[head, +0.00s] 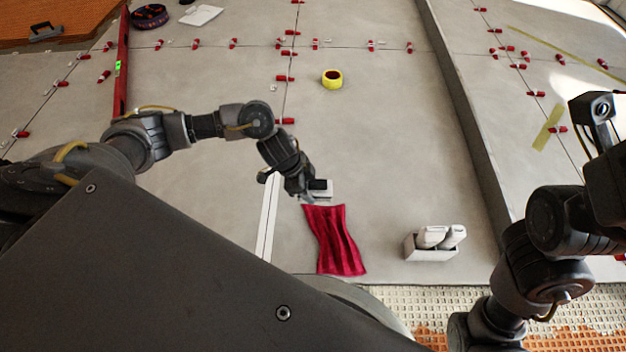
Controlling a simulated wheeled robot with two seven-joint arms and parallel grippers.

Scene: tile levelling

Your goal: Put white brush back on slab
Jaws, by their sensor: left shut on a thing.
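My left gripper (306,194) is low over the grey slab (390,150), at the far end of a red cloth (335,242). It is shut on a small white thing that shows in part beside the fingers, apparently the white brush (325,189). The gripper hides much of it, and I cannot tell whether it touches the slab. My right arm stands at the right edge, but I do not see its gripper fingers.
A light box (430,254) with white-topped items stands right of the cloth. A white strip (268,218) lies left of it. A yellow tape roll (332,79), red clips and a red level (121,70) lie farther off. A raised slab edge (465,120) runs along the right.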

